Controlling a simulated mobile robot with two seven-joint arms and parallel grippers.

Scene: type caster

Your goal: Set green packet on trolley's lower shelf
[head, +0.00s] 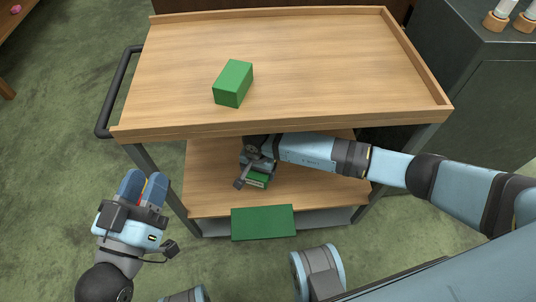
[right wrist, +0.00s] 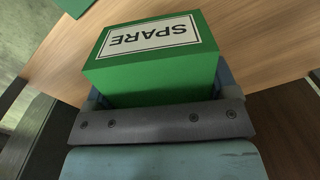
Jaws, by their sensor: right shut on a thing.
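The wooden trolley has an upper shelf (head: 330,60) and a lower shelf (head: 315,185). One green packet (head: 233,83) lies on the upper shelf, left of its middle. My right gripper (head: 257,170) reaches in under the upper shelf and is shut on another green packet (right wrist: 150,75). That packet bears a white label reading SPARE and is over the lower shelf. I cannot tell whether it touches the shelf. My left gripper (head: 143,188) is left of the trolley, away from both packets, with its fingers slightly apart.
A flat green panel (head: 263,222) is at the lower shelf's front edge. A dark handle (head: 115,95) is on the trolley's left side. A dark cabinet (head: 485,110) stands at the right, with white-topped items on it. Lower-shelf wood beside the gripper is bare.

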